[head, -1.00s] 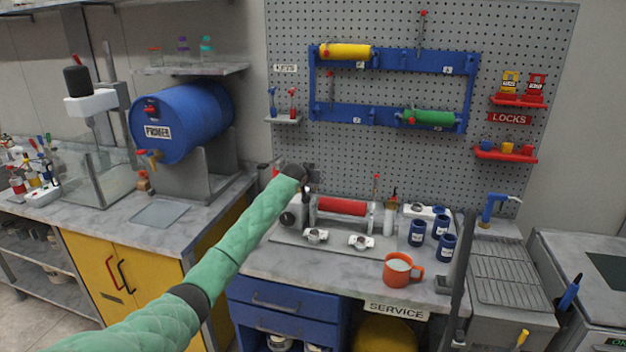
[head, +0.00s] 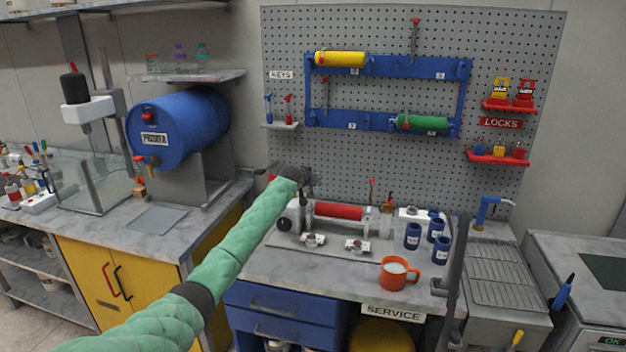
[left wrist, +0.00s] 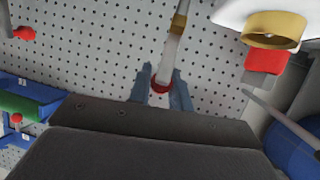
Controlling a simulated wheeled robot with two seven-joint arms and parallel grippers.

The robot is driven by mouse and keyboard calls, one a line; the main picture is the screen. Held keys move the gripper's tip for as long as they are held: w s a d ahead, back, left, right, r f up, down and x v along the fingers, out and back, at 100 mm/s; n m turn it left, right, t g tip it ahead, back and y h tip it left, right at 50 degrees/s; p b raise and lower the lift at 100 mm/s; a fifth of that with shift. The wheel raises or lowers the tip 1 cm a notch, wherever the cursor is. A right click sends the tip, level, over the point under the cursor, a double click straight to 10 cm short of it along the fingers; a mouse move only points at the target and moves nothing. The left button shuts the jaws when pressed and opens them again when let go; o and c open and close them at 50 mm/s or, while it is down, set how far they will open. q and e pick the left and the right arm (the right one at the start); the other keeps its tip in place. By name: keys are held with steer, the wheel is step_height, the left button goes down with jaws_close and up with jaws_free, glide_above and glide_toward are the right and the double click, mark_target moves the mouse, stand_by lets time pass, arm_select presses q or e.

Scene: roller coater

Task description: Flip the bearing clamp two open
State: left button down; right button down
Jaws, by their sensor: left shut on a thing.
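A red roller (head: 338,211) lies across a low coater on the grey bench. My left gripper (head: 306,182) is at the coater's left end, above the bench. In the left wrist view, my left gripper (left wrist: 161,90) is shut on the red-knobbed end of a pale lever (left wrist: 176,45) with a gold band. The lever's base is out of frame in that view, and the arm and gripper partly hide that end of the coater in the head view. A second red-tipped lever (head: 371,183) stands upright near the roller's right end. My right gripper is not in view.
Two small white-and-metal blocks lie in front of the roller; one (head: 357,246) is nearer the middle. An orange mug (head: 397,274) and dark blue cups (head: 412,236) stand to the right. A pegboard (head: 400,160) rises behind, and a blue drum (head: 180,125) stands left.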

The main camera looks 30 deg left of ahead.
arm_select(q)
steer(key=shift+a, duration=0.1)
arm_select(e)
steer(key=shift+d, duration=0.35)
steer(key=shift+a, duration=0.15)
arm_select(q)
steer(key=c, duration=1.5)
jaws_free()
steer(key=shift+f, duration=0.1)
steer(key=shift+c, duration=0.2)
steer(key=shift+o, duration=1)
steer(key=shift+a+f, duration=0.1)
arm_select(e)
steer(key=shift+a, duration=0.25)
